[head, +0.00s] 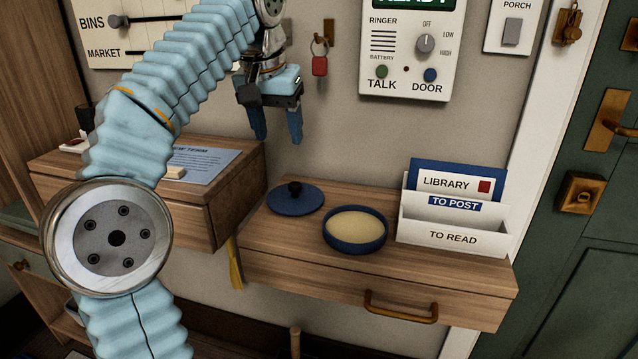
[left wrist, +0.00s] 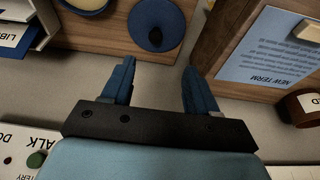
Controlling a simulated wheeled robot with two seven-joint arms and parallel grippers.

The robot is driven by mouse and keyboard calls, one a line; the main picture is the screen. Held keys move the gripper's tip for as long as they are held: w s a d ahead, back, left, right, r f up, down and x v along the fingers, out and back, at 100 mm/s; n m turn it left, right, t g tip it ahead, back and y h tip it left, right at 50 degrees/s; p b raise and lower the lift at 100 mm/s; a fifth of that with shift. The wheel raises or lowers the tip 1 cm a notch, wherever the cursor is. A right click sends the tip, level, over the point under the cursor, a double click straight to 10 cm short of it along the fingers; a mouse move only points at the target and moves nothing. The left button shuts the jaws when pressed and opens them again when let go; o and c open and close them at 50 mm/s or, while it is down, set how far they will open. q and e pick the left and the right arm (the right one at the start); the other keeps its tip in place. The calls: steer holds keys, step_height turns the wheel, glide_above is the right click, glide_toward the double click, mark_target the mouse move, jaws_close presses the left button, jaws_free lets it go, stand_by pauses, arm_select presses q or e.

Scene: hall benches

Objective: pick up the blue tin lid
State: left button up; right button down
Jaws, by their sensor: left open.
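The blue tin lid (head: 296,198) lies flat on the right-hand wooden bench top, with a black knob standing up at its middle. Beside it on the right is the open round blue tin (head: 356,246), with a pale yellow filling. My left gripper (head: 277,132) hangs above and behind the lid, near the wall, its blue fingers apart and empty. In the left wrist view the lid (left wrist: 150,22) shows beyond the open fingertips (left wrist: 158,65), apart from them. The tin (left wrist: 88,4) is partly cut off there. My right gripper is not in view.
A white letter rack (head: 450,237) with a blue LIBRARY folder stands right of the tin. A higher wooden box-like shelf (head: 240,208) with a NEW TERM paper stands left of the lid. A red key tag (head: 319,66) hangs on the wall, near an intercom (head: 410,50).

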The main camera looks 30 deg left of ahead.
arm_select(q)
glide_above(295, 184)
steer(key=s, duration=0.2)
step_height(295, 184, down, 8)
steer(key=shift+a+r+b, duration=0.1)
steer(key=shift+b, duration=0.2)
steer(key=x, duration=0.5)
steer(key=shift+w+d+b, duration=0.15)
steer(key=shift+d+b, duration=0.15)
steer(key=shift+c, duration=0.2)
